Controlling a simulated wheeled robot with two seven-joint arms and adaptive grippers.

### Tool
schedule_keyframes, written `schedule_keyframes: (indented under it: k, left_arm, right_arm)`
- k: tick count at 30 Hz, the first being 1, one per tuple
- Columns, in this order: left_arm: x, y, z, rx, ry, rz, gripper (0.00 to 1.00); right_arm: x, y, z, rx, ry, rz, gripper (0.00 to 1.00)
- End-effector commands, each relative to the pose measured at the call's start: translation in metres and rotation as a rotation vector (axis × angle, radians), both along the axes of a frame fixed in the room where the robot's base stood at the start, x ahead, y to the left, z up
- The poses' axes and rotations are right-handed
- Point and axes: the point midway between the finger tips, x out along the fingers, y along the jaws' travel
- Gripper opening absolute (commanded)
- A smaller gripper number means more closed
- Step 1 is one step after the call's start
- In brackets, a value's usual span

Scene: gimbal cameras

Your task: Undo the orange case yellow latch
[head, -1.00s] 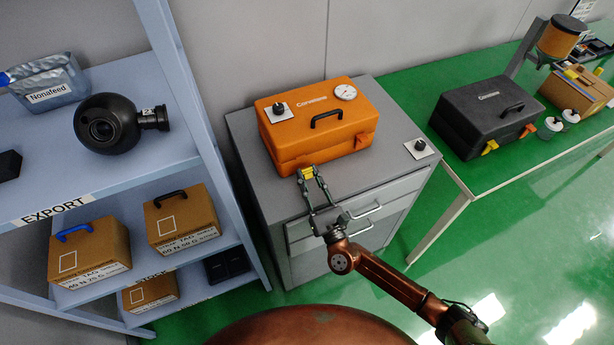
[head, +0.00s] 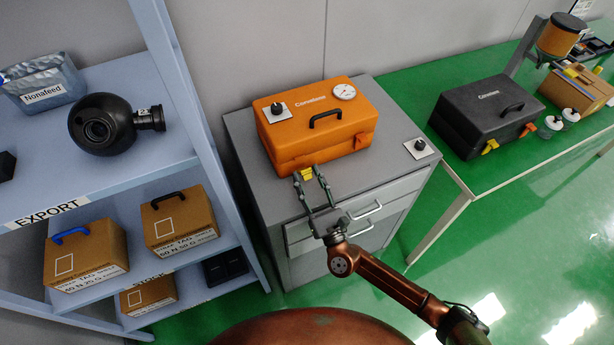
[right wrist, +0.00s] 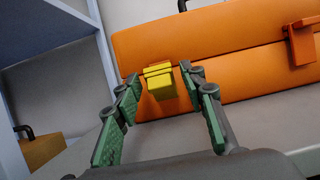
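The orange case (head: 345,143) sits closed on the grey cabinet, and its front also shows in the right wrist view (right wrist: 220,75). Its yellow latch (head: 307,174) is on the lower left of the front; in the right wrist view the latch (right wrist: 160,83) hangs over the lid seam. An orange latch (head: 364,139) is on the right of the front. My right gripper (head: 307,172) is open, with its fingertips on either side of the yellow latch. In the right wrist view gaps show between the latch and both fingertips (right wrist: 159,76). My left gripper is out of view.
A blue shelf unit (head: 185,90) stands close on the left. A black case (head: 465,125) with yellow and orange latches is on the green table (head: 420,95) at right. A small knob plate (head: 420,154) lies on the cabinet.

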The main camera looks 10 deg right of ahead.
Motion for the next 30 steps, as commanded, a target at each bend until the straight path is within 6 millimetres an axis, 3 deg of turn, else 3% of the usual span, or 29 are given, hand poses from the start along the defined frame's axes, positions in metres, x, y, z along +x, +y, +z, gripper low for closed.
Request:
schedule_keyframes:
  k: [18,30]
  left_arm:
    - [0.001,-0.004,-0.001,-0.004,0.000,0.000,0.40]
    - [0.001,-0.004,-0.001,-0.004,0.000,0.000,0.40]
  right_arm:
    - [-0.093,-0.031,-0.039,-0.001,0.002,0.000,0.38]
    - [-0.105,-0.034,-0.043,0.001,0.000,0.000,0.38]
